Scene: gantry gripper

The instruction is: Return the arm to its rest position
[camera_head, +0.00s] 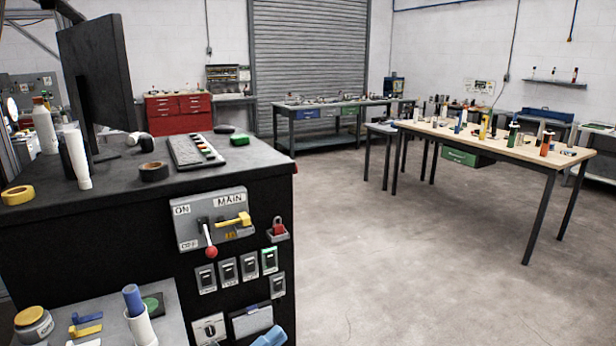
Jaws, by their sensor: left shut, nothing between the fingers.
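Only a light-blue tip shows of what appears to be my left gripper (270,338), at the bottom edge in front of the black cabinet (235,285). It is shut, with nothing seen held in it. The rest of it is cut off by the frame. My right gripper is not in view. On the cabinet front is a switch panel marked MAIN, ON and OFF (214,218), with a red-knobbed lever (210,251) and a yellow handle (236,223). The lever's knob points down, near the OFF mark.
The cabinet top holds a monitor (97,72), tape rolls, bottles and a button box (193,150). A low shelf (172,318) at the lower left carries a jar and a white tube with a blue top (137,312). Open floor (400,270) lies right, before a cluttered wooden table (480,143).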

